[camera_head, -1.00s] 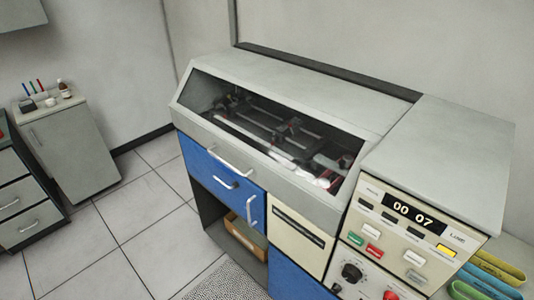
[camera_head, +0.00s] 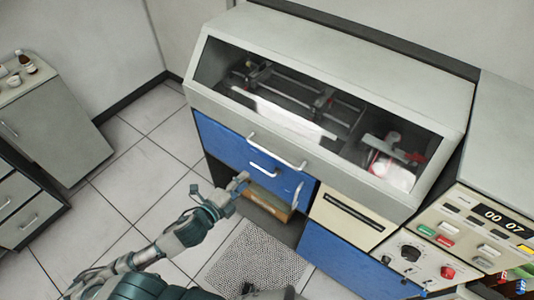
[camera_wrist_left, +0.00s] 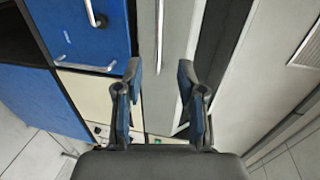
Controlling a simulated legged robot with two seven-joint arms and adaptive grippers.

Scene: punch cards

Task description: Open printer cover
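The printer has a grey cover (camera_head: 330,169) with a dark window (camera_head: 290,105); the cover looks shut. A silver bar handle (camera_head: 276,150) runs along the cover's front lower edge. My left gripper (camera_head: 243,181) is in front of the blue panel, below and left of this handle. In the left wrist view the gripper (camera_wrist_left: 160,90) is open, its two fingers apart with nothing between them. The cover handle (camera_wrist_left: 159,35) shows beyond the fingertips, in line with the gap and not touching them. My right gripper is not in view.
The blue front (camera_head: 225,143) below the cover carries smaller handles (camera_head: 264,170). A control panel (camera_head: 465,235) with buttons and a counter stands at the right. An open shelf holds a brown box (camera_head: 268,200). Grey cabinets (camera_head: 50,125) stand at the left; tiled floor lies between.

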